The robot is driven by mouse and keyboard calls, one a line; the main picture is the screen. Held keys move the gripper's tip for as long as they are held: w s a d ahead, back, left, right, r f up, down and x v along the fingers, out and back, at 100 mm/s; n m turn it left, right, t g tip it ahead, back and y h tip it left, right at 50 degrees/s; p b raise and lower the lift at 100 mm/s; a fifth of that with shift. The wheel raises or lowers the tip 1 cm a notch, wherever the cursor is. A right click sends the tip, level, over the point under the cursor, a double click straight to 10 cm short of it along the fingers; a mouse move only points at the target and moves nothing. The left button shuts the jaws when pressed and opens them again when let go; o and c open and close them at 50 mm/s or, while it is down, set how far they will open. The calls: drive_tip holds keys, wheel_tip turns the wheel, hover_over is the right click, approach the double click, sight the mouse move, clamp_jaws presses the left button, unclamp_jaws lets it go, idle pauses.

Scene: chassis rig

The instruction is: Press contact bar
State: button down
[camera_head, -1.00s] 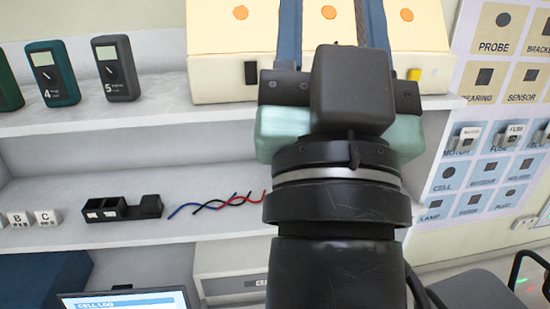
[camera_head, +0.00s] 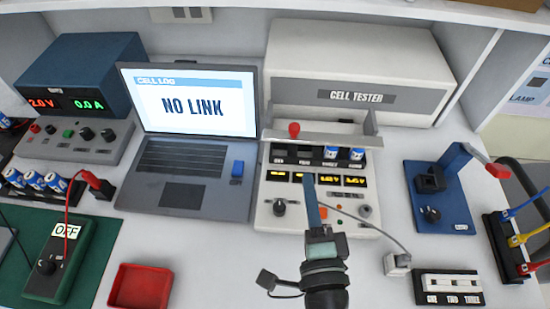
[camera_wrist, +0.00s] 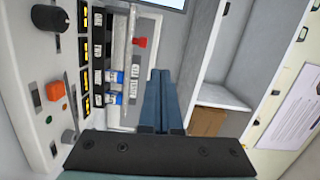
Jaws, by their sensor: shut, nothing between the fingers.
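The contact bar (camera_head: 325,139), a grey bar with a red knob (camera_head: 294,129), sits raised behind the slot row of the cell tester panel (camera_head: 264,215). Two blue-and-white cells (camera_head: 331,152) stand in the right-hand slots; the left slots look empty. The bar (camera_wrist: 128,65) and its red knob (camera_wrist: 140,42) also show in the wrist view, left of my fingers. My gripper (camera_head: 309,177) is shut and empty, its blue fingers overlapping the display row in the head view. The fingers (camera_wrist: 161,72) appear apart from the bar in the wrist view; exact height is unclear.
A laptop (camera_head: 190,150) reading NO LINK stands left of the tester. A blue fixture (camera_head: 445,200) stands right. A red tray (camera_head: 140,287) and a black three-slot block (camera_head: 448,288) lie in front. The tester's large box (camera_head: 355,70) is behind the bar.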

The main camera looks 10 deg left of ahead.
drive_tip(key=f, duration=0.1)
drive_tip(key=s+f, duration=0.1)
drive_tip(key=f+m, duration=0.1)
drive_tip(key=shift+s, duration=0.3)
drive_tip(key=shift+w, duration=0.15)
drive_tip(key=p, duration=0.3)
approach(299, 130)
drive_tip(key=w, duration=0.2)
drive_tip(key=w+a, duration=0.1)
drive_tip(key=w, duration=0.1)
drive_tip(key=w+a, duration=0.1)
drive_tip(key=w, duration=0.1)
drive_tip(key=shift+w+f, duration=0.15)
drive_tip(key=shift+w, duration=0.1)
drive_tip(key=w+b, duration=0.2)
drive_tip(key=w, duration=0.4)
drive_tip(key=shift+w, duration=0.15)
